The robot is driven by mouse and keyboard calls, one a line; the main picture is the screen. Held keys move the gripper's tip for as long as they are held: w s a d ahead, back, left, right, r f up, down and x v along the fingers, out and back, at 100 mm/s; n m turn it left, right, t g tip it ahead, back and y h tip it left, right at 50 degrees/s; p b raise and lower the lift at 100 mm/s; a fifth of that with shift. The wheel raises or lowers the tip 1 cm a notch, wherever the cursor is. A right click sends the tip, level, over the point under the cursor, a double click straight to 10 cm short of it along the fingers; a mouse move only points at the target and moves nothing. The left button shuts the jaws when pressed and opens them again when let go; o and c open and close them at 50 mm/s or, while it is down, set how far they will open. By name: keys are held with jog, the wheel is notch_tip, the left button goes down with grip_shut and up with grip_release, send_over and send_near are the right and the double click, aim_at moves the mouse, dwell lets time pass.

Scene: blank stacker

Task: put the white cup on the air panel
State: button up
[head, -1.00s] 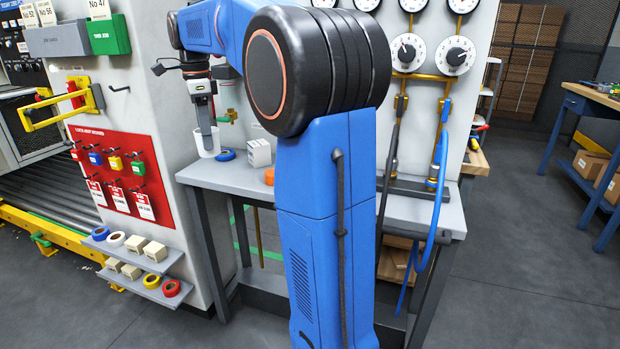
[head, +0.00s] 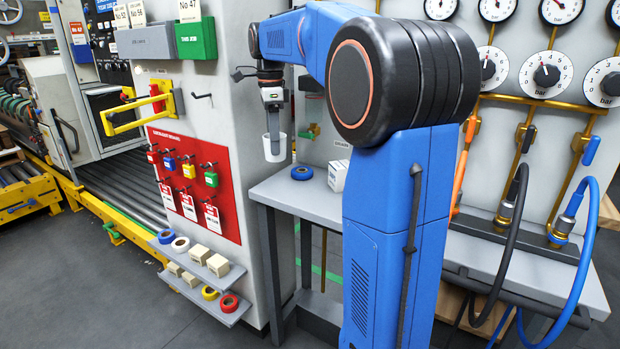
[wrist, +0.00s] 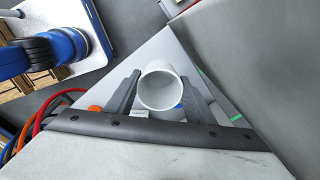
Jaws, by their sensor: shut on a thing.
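The white cup (head: 282,148) is held upright in my gripper (head: 273,150), above the left end of the grey workbench (head: 290,199). In the wrist view the cup (wrist: 160,105) shows its round open mouth between the two fingers of my gripper (wrist: 160,78), which are shut on it. The air panel (head: 600,125), a pale board with dial gauges, brass pipes and hoses, stands at the right of the head view. My own arm hides part of the panel and the middle of the bench.
A blue tape roll (head: 302,173) and a white box (head: 338,176) sit on the bench near the cup. A red lock board (head: 222,218) and small shelves (head: 202,268) with rolls and blocks are on the wall at left. Hoses (head: 500,262) hang before the bench at right.

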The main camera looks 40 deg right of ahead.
jog(key=shift+f, duration=4.65)
jog(key=shift+f, duration=0.15)
jog(key=o, duration=1)
